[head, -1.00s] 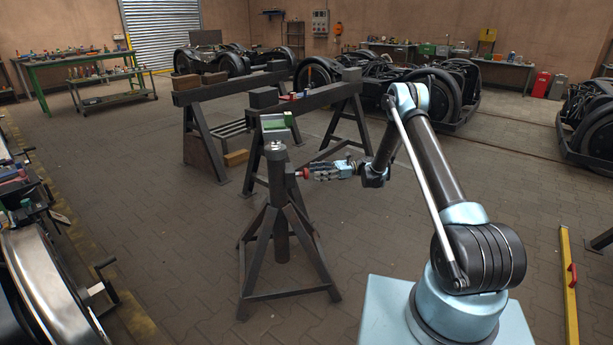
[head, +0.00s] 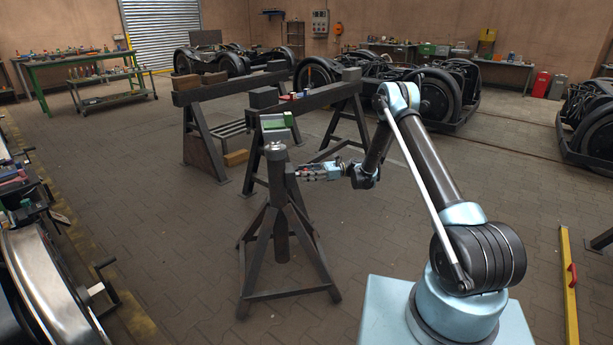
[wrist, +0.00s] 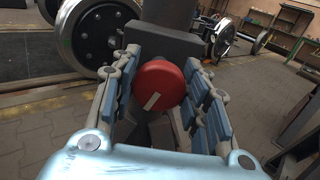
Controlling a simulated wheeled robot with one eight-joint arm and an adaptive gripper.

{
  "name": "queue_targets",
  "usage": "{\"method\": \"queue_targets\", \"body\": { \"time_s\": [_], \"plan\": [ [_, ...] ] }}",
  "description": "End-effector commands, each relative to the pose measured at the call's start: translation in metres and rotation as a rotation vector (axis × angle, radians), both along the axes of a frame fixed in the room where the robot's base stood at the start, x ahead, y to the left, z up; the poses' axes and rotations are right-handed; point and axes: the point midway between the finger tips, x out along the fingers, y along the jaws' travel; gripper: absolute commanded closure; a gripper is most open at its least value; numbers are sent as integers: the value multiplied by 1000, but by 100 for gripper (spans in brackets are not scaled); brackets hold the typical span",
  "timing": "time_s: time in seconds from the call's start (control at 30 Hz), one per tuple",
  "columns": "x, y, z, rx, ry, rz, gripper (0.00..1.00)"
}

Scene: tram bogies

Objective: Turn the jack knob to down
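The jack knob is a round red knob (wrist: 160,80) with a short white mark low on its face, tilted from upper right to lower left. It sits on a dark block (wrist: 178,42) on the jack stand's post. In the head view the dark jack stand (head: 281,225) stands on splayed legs left of my arm. My gripper (head: 300,172) reaches its post from the right. In the wrist view my gripper (wrist: 161,75) has one jointed finger on each side of the knob, apparently with narrow gaps. The fingers mostly hide the knob in the head view.
A wheelset (head: 50,280) lies at the left edge. The paved floor (head: 390,250) around the jack's right side is clear.

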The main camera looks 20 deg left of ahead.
Motion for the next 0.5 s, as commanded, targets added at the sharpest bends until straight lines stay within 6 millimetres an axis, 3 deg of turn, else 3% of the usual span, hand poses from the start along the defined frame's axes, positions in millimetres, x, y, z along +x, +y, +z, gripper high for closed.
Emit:
{"method": "queue_targets", "body": {
  "time_s": [0.5],
  "plan": [
    [0,0,0,52,-99,-1,82]
  ]
}}
